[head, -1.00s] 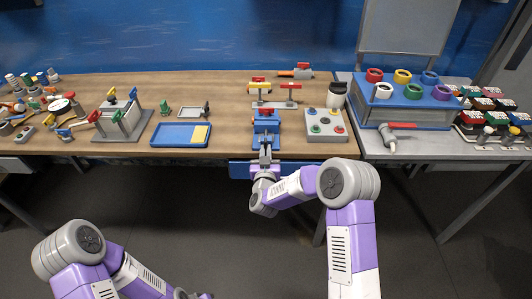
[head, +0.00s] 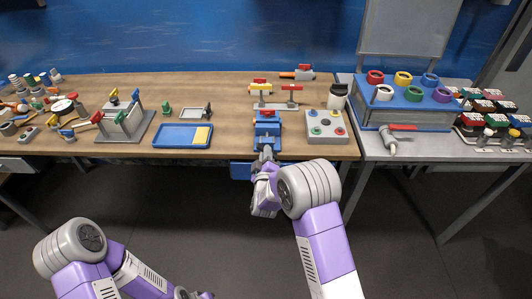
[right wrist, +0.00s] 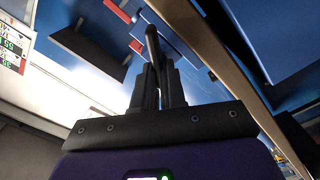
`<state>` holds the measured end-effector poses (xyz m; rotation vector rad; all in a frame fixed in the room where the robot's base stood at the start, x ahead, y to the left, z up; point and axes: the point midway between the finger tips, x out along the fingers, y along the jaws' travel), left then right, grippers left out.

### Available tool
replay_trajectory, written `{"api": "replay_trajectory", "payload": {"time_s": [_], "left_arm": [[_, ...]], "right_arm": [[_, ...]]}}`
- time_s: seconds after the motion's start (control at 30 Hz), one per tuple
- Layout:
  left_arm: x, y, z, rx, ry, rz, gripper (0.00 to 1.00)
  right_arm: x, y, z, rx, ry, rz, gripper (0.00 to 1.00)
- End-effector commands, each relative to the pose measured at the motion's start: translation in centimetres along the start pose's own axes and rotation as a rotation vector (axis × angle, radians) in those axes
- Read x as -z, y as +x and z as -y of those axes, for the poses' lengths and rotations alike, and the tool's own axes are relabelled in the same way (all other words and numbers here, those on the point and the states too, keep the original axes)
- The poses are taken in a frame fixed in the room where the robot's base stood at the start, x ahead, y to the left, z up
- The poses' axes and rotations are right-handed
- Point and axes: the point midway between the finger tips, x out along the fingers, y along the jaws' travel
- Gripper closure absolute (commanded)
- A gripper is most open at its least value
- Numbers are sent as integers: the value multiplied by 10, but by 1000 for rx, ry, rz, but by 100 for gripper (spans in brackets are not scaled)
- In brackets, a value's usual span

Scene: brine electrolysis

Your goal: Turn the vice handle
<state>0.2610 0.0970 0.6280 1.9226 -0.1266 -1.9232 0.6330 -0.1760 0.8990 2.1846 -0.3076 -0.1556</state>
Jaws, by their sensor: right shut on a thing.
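The blue vice (head: 267,131) stands at the front edge of the wooden bench in the head view, with a red part on top. My right gripper (head: 266,154) is at its front, low by the bench edge. In the right wrist view my right gripper's (right wrist: 158,84) dark fingers are shut on the vice handle (right wrist: 152,42), a thin dark bar whose end sticks out beyond the fingertips. In the head view the handle is too small and covered to make out its angle.
A grey box with coloured buttons (head: 325,126) stands close right of the vice. A blue tray (head: 170,142) lies to the left, and a stand with red-topped parts (head: 275,104) is behind. A blue drawer front (head: 241,171) is below the bench edge.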

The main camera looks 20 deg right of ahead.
Motion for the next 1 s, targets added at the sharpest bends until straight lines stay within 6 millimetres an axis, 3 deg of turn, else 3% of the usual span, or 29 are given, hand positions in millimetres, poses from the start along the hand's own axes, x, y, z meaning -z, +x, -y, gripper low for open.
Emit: {"api": "replay_trajectory", "payload": {"time_s": [0.4, 0.93, 0.97, 1.0], "left_arm": [[0, -6, -2, 0, 0, 0, 57], [0, -6, -2, 0, 0, 0, 57], [0, -6, -2, 0, 0, 0, 57], [0, -6, -2, 0, 0, 0, 57]], "right_arm": [[-1, 0, 0, -1, -175, 2, 100], [-1, 0, 1, 0, -192, 3, 100], [-1, 0, 1, 1, -192, 3, 85], [-1, 0, 1, 1, -192, 2, 79]]}}
